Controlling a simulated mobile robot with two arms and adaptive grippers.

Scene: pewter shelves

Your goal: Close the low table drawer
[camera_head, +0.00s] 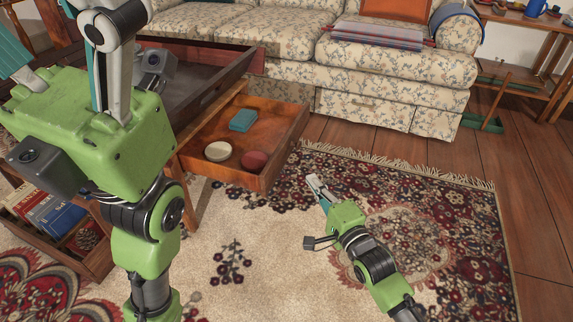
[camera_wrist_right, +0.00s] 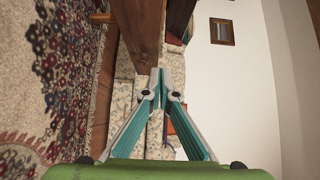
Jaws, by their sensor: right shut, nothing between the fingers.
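The wooden drawer (camera_head: 283,155) of the low table (camera_head: 190,205) is pulled out to the right. In it lie a teal box (camera_head: 243,120), a cream round dish (camera_head: 218,151) and a dark red round item (camera_head: 254,160). My right gripper (camera_head: 313,181) is shut and empty, low over the rug, right of the drawer front and apart from it. Its fingertips (camera_wrist_right: 163,73) meet in the wrist view, below a brown wooden board that looks like the drawer front. My left gripper (camera_head: 62,55) is at the upper left, fingers spread, hiding part of the table.
A floral sofa (camera_head: 400,75) stands behind the table. Books (camera_head: 52,215) lie on the table's lower shelf. The patterned rug (camera_head: 440,215) is clear right of the drawer. A wooden shelf (camera_head: 530,25) with small items stands at the far right.

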